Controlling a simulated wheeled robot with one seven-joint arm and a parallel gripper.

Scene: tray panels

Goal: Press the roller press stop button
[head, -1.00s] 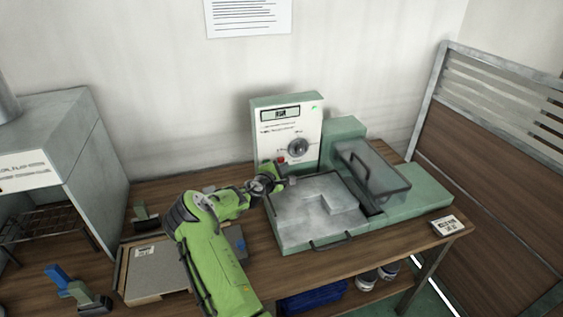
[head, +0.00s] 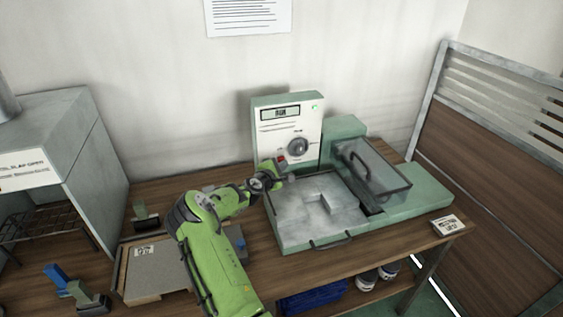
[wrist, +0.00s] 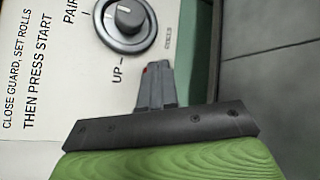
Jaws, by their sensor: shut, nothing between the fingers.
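The roller press is a pale green bench machine with an upright white control panel (head: 308,132). A round grey dial (head: 298,146) sits on the panel, below a small display (head: 281,113). A red button (head: 282,159) shows at the panel's lower left, close to my gripper (head: 281,170). In the wrist view my gripper (wrist: 157,66) is shut and empty, its fingertips at the panel below the dial (wrist: 125,17). Only a sliver of red (wrist: 145,70) shows beside the fingertips, the rest hidden by them. I cannot tell whether the fingertips touch the button.
A clear guard (head: 376,174) with a dark handle is on the right of the press, beside a flat grey bed (head: 300,215). A shallow tray (head: 160,283) lies left of my arm. A grey cabinet (head: 60,130) stands at far left.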

